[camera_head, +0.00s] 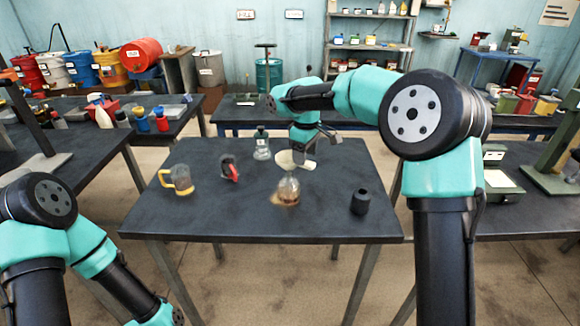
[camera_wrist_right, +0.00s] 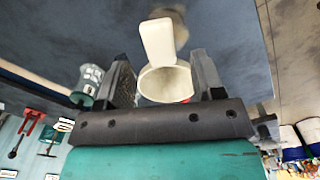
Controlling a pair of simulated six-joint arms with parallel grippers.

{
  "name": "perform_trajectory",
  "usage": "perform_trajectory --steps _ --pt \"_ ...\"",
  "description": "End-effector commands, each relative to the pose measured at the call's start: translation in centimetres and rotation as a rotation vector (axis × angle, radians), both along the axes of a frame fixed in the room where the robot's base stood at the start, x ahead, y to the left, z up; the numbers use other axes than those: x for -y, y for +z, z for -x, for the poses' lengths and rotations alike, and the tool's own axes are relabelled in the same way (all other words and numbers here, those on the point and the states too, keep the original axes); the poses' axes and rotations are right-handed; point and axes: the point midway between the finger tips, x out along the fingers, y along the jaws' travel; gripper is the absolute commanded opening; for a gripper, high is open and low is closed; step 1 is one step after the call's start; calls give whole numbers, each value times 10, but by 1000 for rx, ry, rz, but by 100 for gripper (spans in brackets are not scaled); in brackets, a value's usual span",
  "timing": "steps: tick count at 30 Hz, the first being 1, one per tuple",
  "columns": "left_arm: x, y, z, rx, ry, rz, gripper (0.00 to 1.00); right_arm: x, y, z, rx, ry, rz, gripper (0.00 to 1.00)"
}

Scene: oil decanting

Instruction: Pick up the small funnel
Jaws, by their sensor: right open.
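The small funnel (camera_head: 291,160) is cream-white and appears at the middle of the dark table, just behind a clear glass flask (camera_head: 288,188) with brown liquid at its bottom. In the right wrist view the funnel (camera_wrist_right: 164,84) shows its round rim and a flat tab, between the two dark fingers. My right gripper (camera_head: 308,152) is at the funnel, with its fingers (camera_wrist_right: 163,68) apart on either side of it. I cannot tell whether either finger touches it. My left arm is at the lower left, and its gripper is out of view.
On the table stand a yellow-handled jug (camera_head: 180,180), a red and black item (camera_head: 229,170), a clear bottle (camera_head: 262,146) and a small black container (camera_head: 361,202). The table's front is clear. Other benches (camera_head: 150,118) stand around.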

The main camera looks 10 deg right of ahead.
Motion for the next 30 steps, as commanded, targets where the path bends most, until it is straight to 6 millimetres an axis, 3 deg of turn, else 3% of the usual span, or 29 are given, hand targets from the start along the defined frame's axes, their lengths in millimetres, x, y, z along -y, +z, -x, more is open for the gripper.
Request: perform_trajectory --steps 5,16,30 --pt "0 0 0 0 0 0 43 0 -5 0 -1 0 1 62" --pt "0 0 0 0 0 0 43 -2 -49 0 -1 0 -1 62" --pt "0 0 0 0 0 0 43 -2 -52 0 1 0 -1 62"
